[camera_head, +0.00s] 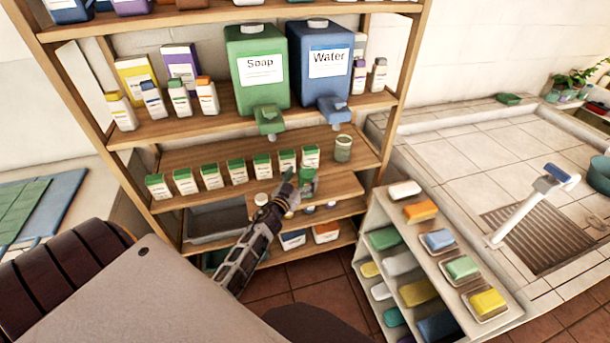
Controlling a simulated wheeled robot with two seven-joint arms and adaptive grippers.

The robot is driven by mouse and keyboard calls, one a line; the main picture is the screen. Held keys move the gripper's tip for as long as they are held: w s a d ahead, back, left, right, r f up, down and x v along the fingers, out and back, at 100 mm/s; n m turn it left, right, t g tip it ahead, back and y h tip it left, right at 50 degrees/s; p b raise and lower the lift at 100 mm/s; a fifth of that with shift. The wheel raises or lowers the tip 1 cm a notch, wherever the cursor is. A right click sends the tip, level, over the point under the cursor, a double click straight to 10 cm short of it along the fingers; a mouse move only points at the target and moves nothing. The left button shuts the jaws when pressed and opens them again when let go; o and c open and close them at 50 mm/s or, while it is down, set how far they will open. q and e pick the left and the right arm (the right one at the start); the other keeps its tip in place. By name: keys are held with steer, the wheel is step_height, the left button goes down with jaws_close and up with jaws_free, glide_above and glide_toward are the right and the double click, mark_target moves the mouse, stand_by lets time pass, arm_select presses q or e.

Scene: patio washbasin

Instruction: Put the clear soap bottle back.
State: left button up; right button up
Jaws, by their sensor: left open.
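My left gripper (287,183) reaches up to the front of the middle shelf (215,160); it is open. A small green container (307,178) is right beside its fingertips, partly covered by them; I cannot tell whether they touch. A clear, greenish jar or bottle (343,148) stands upright at the right end of this shelf, apart from the gripper. I cannot tell which of these two is the clear soap bottle. My right gripper is not in view.
A green Soap tank (258,68) and a blue Water tank (320,62) with spouts stand on the shelf above. Soap bars fill a low rack (405,250) at right. A tiled basin with a tap (535,205) lies beyond it. Small cartons (292,239) sit below the gripper.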

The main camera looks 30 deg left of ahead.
arm_select(q)
steer(key=s, duration=0.8)
steer(key=shift+d+b, duration=0.3)
steer(key=shift+w+d, duration=0.1)
steer(key=shift+d, duration=0.05)
stand_by(0.7)
